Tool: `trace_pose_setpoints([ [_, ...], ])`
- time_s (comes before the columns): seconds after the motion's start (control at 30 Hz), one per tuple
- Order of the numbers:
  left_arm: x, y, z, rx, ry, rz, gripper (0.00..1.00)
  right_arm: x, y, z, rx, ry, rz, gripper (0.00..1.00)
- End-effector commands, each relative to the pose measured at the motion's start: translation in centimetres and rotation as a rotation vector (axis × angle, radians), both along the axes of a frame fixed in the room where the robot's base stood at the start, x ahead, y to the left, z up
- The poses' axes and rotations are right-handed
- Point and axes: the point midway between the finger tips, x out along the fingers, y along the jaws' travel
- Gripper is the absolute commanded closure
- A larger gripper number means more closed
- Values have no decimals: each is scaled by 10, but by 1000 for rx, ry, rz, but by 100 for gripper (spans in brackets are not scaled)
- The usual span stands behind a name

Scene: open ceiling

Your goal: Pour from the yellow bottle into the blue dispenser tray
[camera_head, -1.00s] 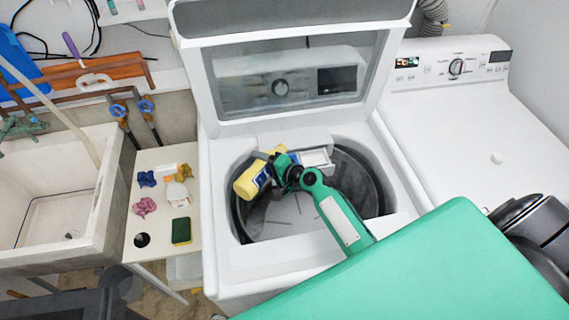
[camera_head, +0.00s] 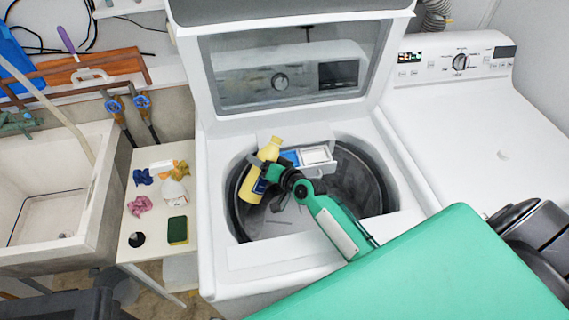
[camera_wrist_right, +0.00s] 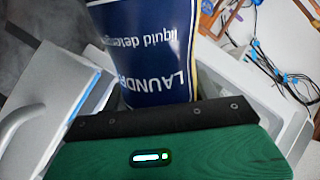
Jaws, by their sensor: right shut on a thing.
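The yellow bottle (camera_head: 262,172) is nearly upright, its top leaning a little right, over the washer's open drum. My right gripper (camera_head: 267,172) is shut on it. In the right wrist view, the bottle's dark blue label (camera_wrist_right: 150,50) with white lettering fills the upper middle; its top is out of that view. The blue dispenser tray (camera_head: 291,158) is at the drum's back rim, just right of the bottle, beside a white compartment (camera_head: 316,155). The bottle stands apart from the tray in the head view. My left gripper is not in view.
The washer's lid (camera_head: 290,70) stands open behind the drum. A small white table (camera_head: 150,220) with cloths, a white bottle and a sponge (camera_head: 178,230) stands left, beside a sink (camera_head: 60,200). A second white machine (camera_head: 480,130) is at the right.

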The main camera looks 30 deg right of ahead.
Motion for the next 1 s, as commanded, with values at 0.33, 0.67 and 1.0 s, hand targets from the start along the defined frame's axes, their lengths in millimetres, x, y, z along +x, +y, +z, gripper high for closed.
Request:
trace_pose_setpoints([
  [0.33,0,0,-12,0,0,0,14,2,-3,3,-302,-170,2,76],
  [0.67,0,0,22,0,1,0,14,-1,3,49,-539,-301,0,76],
  [1.0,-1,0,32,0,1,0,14,-3,6,72,-718,-400,0,76],
])
